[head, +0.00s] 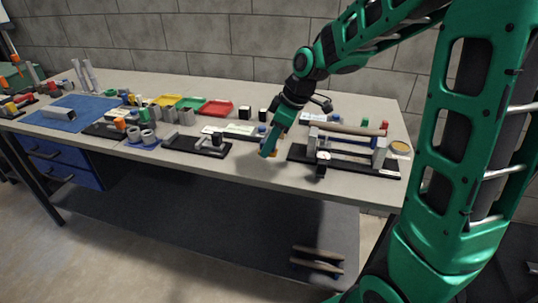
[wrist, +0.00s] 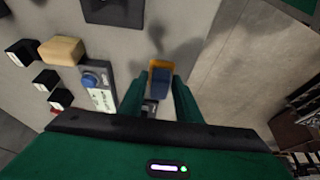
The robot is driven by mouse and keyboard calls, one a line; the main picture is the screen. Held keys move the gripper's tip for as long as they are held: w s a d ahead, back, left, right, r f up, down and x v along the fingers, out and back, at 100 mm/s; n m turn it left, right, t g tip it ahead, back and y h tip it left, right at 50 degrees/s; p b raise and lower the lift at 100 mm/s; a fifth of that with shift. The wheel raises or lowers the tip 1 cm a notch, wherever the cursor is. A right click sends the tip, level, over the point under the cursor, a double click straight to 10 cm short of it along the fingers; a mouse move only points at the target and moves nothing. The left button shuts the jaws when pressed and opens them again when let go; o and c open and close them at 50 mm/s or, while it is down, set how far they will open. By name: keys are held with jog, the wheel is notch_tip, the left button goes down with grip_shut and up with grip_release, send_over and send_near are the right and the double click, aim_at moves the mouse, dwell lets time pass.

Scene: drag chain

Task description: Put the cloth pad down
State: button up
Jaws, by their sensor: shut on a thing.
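My gripper (head: 268,150) reaches down over the front part of the workbench, left of the black fixture board. In the wrist view my gripper (wrist: 160,88) has its two green fingers closed on a small blue and orange piece (wrist: 160,76), which looks like the cloth pad. The fingers hide part of its sides. A shadow falls on the bench just beyond it, and I cannot tell whether the pad touches the bench. In the head view the pad is mostly hidden by the fingers.
The workbench (head: 240,183) has a bare front strip. A black board with a wooden-handled fixture (head: 345,150) stands to the right. A black tray with a grey part (head: 200,146) lies left. A tan block (wrist: 62,50) and several black blocks show in the wrist view. The bench edge is close.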

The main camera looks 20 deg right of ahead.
aim_at(271, 154)
jog(key=shift+w+d+f, duration=0.3)
jog(key=shift+f, duration=1.95)
jog(key=shift+f, duration=0.1)
jog(key=o, duration=1)
jog(key=v, duration=1.2)
jog(key=s+d+f+m+g+h, duration=0.1)
jog(key=s+d+m, duration=0.3)
jog(key=s, duration=0.5)
jog(key=s+d+f+m+g+h, duration=0.1)
jog(key=s+d+f+m, duration=0.1)
jog(key=s+d+m, duration=0.2)
jog(key=s+d+f+m+h, duration=0.1)
jog(key=s+d+f+m, duration=0.1)
jog(key=s+d+m, duration=0.3)
jog(key=s+m, duration=0.4)
jog(key=s, duration=0.6)
jog(key=shift+s+f+g, duration=0.2)
jog(key=shift+s+g, duration=0.1)
jog(key=shift+g, duration=0.1)
